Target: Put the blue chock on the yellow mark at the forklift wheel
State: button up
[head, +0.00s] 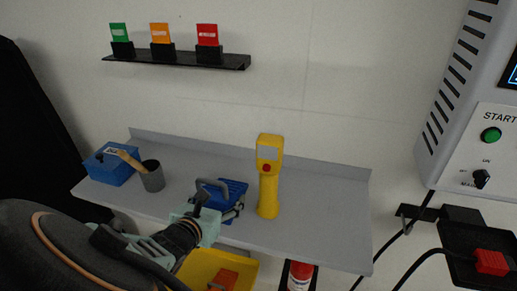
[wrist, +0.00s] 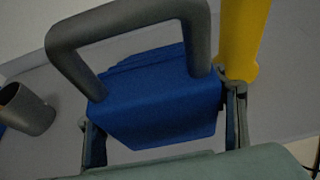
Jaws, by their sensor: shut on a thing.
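The blue chock (head: 236,188) is a wedge-like block with a grey loop handle. It is at the grey shelf, left of the yellow handheld device; I cannot tell whether it touches the shelf. My gripper (wrist: 162,110) is shut on the blue chock (wrist: 155,95), with one finger at each side of it and the handle standing up beyond. In the head view my gripper reaches the chock from the lower left and partly hides it. No forklift wheel or yellow mark is recognizable in either view.
The grey shelf (head: 315,195) also holds a blue box (head: 108,170), a grey cup (head: 152,180) with a brush and the yellow device (head: 268,190). Below are a yellow bin (head: 205,268) and a red canister (head: 300,275). A control box (head: 485,140) hangs at right.

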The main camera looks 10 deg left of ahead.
jog(key=shift+w+a+f+b, duration=0.1)
jog(key=shift+w+f+b, duration=0.35)
jog(key=shift+b, duration=0.1)
jog(key=shift+f+b, duration=1.2)
jog(key=shift+f, duration=0.2)
jog(key=o, duration=2.1)
jog(key=shift+s+f, duration=0.1)
jog(key=shift+f, duration=0.1)
jog(key=shift+c, duration=0.2)
